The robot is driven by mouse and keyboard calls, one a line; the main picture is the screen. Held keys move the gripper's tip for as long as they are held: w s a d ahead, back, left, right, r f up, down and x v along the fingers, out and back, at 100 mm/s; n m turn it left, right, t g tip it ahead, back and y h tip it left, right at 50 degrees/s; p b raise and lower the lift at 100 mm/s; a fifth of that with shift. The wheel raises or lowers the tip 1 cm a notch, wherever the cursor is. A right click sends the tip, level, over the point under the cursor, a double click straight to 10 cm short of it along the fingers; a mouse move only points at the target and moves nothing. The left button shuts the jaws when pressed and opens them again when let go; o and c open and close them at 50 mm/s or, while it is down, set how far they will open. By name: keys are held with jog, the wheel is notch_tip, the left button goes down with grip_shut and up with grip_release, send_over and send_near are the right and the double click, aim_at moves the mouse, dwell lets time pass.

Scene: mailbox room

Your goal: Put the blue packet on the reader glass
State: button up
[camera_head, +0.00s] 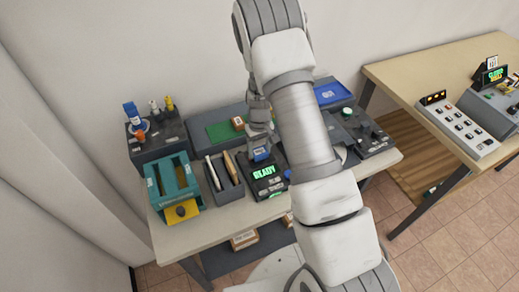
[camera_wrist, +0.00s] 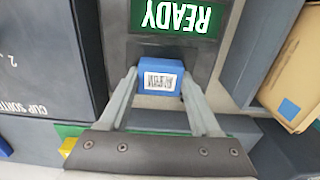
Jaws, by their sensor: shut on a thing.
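The blue packet (camera_wrist: 145,67) with a white barcode label sits between the fingertips of my gripper (camera_wrist: 160,82) in the wrist view. The gripper is shut on it. The reader (camera_head: 266,186) is a dark box with a green READY screen, which also shows in the wrist view (camera_wrist: 175,17) just beyond the packet. The packet is over or at the reader's dark face. I cannot tell whether it touches, and the glass is not clearly seen.
A dark rack (camera_head: 222,180) with upright envelopes stands left of the reader. A teal bin (camera_head: 173,182) is further left. A green mat (camera_head: 222,131) with a small box and a blue tray (camera_head: 331,93) lie behind. My arm hides part of the table's right side.

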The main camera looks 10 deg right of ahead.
jog(key=shift+f, duration=0.1)
jog(key=o, duration=1.5)
jog(key=shift+c, duration=0.2)
jog(key=shift+r+p, duration=1.45)
jog(key=shift+r, duration=1.6)
